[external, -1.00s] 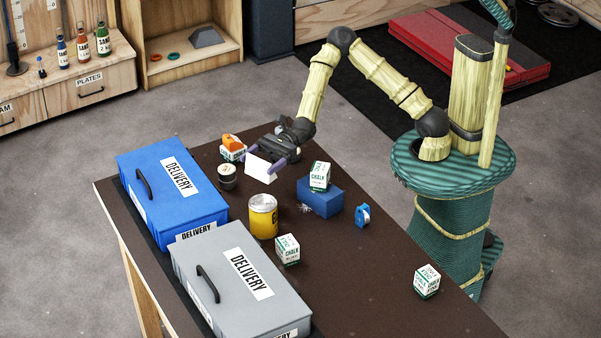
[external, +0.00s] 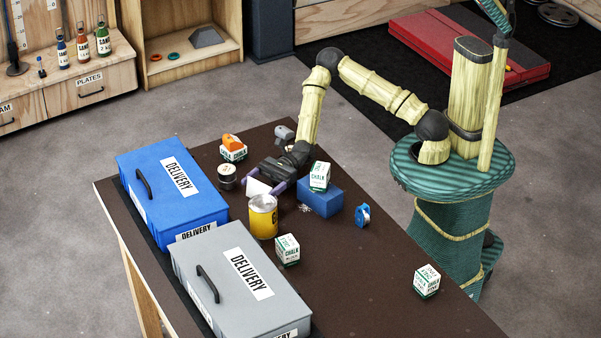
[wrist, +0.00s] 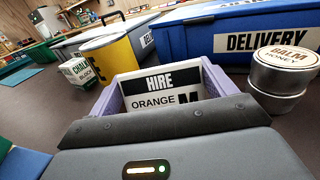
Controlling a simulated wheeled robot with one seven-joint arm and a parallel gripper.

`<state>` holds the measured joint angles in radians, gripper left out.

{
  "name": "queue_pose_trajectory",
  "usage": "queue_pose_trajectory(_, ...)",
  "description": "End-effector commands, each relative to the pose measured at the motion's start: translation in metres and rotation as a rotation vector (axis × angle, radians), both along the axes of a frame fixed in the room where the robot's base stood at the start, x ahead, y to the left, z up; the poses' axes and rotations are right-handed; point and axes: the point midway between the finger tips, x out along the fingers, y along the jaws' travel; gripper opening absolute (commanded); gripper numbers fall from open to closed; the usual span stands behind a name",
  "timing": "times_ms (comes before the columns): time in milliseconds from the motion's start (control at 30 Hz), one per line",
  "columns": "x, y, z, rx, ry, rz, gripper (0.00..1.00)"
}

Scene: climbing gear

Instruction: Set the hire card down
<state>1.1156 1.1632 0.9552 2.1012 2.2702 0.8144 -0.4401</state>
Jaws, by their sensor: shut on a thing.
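The hire card (external: 257,187) is white; in the wrist view the card (wrist: 162,90) shows a black band with "HIRE" and the word "ORANGE" below it. My gripper (external: 268,187) is shut on the card, with a purple finger on each side of it in the wrist view. The card stands tilted between the fingers, low over the dark table (external: 350,260). I cannot tell whether its lower edge touches the table, since the gripper body hides it.
A yellow tin (external: 263,217) stands close in front of the card. Balm tins (external: 227,177) are to its left, a blue block (external: 320,198) with a chalk box (external: 320,176) to its right. Blue (external: 175,195) and grey (external: 240,280) delivery boxes line the left edge.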

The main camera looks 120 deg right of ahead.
Motion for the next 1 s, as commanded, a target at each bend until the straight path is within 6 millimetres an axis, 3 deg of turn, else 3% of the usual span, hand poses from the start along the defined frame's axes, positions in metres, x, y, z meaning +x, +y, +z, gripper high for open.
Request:
queue_pose_trajectory(800,0.000,0.000,-0.011,-0.001,-0.002,0.000,0.61)
queue_pose_trajectory(833,0.000,0.000,-0.011,-0.001,0.000,0.000,0.89)
queue_pose_trajectory(900,0.000,0.000,-0.011,-0.001,0.000,0.000,1.00)
queue_pose_trajectory(1000,0.000,0.000,-0.011,-0.001,-0.001,0.000,1.00)
